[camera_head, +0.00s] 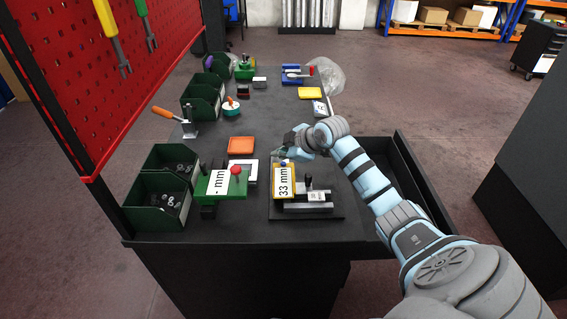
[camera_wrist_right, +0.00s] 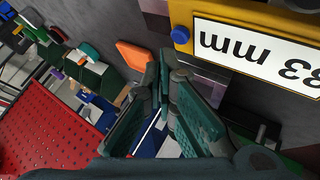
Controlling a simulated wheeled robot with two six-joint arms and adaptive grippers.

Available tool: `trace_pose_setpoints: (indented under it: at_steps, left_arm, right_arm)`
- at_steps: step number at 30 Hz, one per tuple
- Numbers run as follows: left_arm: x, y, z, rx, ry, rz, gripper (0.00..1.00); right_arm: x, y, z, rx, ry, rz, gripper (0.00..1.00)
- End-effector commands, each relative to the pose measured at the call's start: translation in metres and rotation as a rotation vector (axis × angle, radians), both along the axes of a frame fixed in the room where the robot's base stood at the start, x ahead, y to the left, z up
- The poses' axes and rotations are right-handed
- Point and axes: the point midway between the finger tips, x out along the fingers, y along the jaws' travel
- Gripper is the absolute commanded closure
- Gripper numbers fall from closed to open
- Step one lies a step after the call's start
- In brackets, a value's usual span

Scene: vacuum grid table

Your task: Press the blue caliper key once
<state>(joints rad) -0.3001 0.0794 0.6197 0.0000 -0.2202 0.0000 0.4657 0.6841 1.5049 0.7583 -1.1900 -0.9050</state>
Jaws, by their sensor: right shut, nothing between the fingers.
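A caliper stand with a yellow display (camera_head: 275,192) reading "33 mm" stands on the near right of the dark table. Its blue key (camera_head: 284,163) sits at the display's far end. In the right wrist view the blue key (camera_wrist_right: 180,35) is at the left edge of the yellow housing (camera_wrist_right: 215,60). My right gripper (camera_head: 279,153) is shut and empty, its fingertips close beside the blue key. In the wrist view the fingertips (camera_wrist_right: 163,58) are just below and left of the key; I cannot tell whether they touch it. My left gripper is not in view.
Left of it stands a green gauge (camera_head: 208,183) reading "- mm" with a red knob (camera_head: 236,170). An orange block (camera_head: 241,145) lies behind. Green bins (camera_head: 160,182) and a red pegboard (camera_head: 110,70) line the left side. An open drawer (camera_head: 408,155) juts out at right.

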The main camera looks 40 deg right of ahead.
Motion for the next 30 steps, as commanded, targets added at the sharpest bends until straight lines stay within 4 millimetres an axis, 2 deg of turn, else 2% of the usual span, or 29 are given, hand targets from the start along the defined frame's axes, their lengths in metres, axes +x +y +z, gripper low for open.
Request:
trace_pose_setpoints:
  at_steps: [9, 30]
  left_arm:
    - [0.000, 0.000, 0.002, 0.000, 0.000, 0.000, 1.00]
    - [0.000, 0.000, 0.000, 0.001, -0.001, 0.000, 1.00]
  right_arm:
    - [0.000, 0.000, -0.008, 0.000, 0.001, 0.001, 1.00]
    - [0.000, 0.000, -0.013, 0.000, 0.000, 0.000, 1.00]
